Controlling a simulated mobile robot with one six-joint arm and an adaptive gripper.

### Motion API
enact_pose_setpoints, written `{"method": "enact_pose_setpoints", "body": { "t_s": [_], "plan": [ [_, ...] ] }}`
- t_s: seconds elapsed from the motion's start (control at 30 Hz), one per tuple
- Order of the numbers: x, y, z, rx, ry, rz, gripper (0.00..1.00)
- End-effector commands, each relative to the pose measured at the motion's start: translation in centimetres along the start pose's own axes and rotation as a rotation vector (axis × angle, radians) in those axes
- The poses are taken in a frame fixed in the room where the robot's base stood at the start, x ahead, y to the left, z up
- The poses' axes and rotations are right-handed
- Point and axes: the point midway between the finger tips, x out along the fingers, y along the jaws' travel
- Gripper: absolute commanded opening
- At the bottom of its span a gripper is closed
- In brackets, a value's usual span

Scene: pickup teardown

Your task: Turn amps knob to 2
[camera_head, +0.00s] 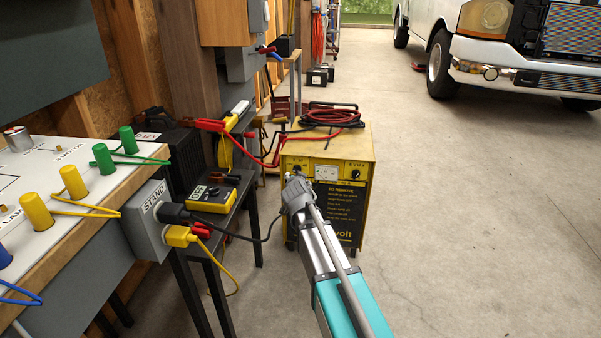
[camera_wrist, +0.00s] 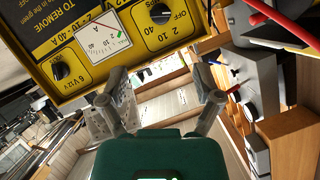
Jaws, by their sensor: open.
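The yellow charger (camera_head: 365,152) stands on the floor with a black lower panel and two black knobs. The amps knob (camera_wrist: 161,13) is at the top of the wrist view, beside the marks OFF, 2, 10 and 40; its exact setting is not clear. In the head view the amps knob (camera_head: 297,168) is at the upper left of the front, just above my gripper. My gripper (camera_wrist: 160,98) is open and empty, its two fingers apart below the knob in the wrist view. In the head view my gripper (camera_head: 297,188) is in front of the charger.
The volts knob (camera_wrist: 60,71) and the meter (camera_wrist: 103,35) sit beside the amps knob. Red and black cables (camera_head: 330,117) lie on the charger. A yellow multimeter (camera_head: 212,198) rests on a stand at left. The floor (camera_head: 480,190) at right is open; a white truck (camera_head: 520,50) stands behind.

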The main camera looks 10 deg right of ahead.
Motion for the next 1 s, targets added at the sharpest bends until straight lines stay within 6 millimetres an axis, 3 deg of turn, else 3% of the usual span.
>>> {"method": "enact_pose_setpoints", "body": {
  "t_s": [0.37, 1.0],
  "plan": [
    [2.6, 0.0, 0.1, -0.001, 0.000, 0.001, 0.83],
    [11.9, 0.1, 0.1, 0.000, 0.001, 0.001, 0.83]
  ]
}}
